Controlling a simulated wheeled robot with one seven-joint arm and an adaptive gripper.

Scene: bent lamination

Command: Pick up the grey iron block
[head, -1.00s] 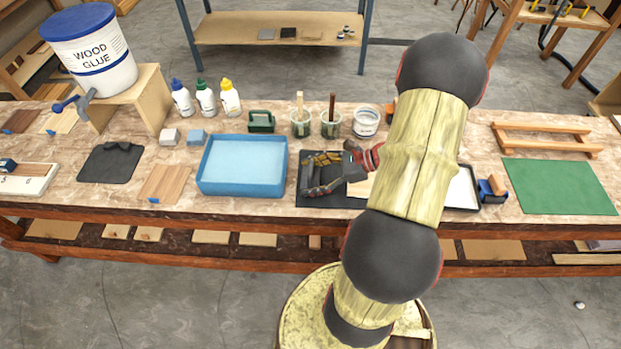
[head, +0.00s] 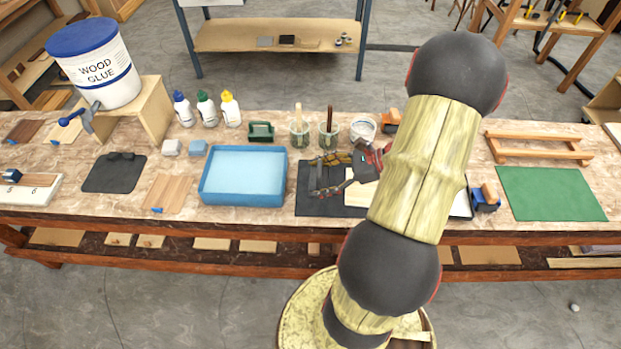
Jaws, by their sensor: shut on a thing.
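My gripper (head: 316,176) reaches in from the right, low over the black mat (head: 305,203) in the middle of the bench. Its two dark fingers are shut on a narrow dark grey piece (head: 314,177), which looks like the grey iron block. The piece is small in the view and mostly covered by the fingers. I cannot tell whether it touches the mat or is lifted. My arm hides the mat's right part.
A blue tray (head: 204,190) stands just left of the mat. Jars with brushes (head: 299,135) and a white tub (head: 363,129) stand behind it. A green mat (head: 552,193) and wooden rack (head: 538,147) lie right. Bottles (head: 206,112) and a glue bucket (head: 97,65) stand at left.

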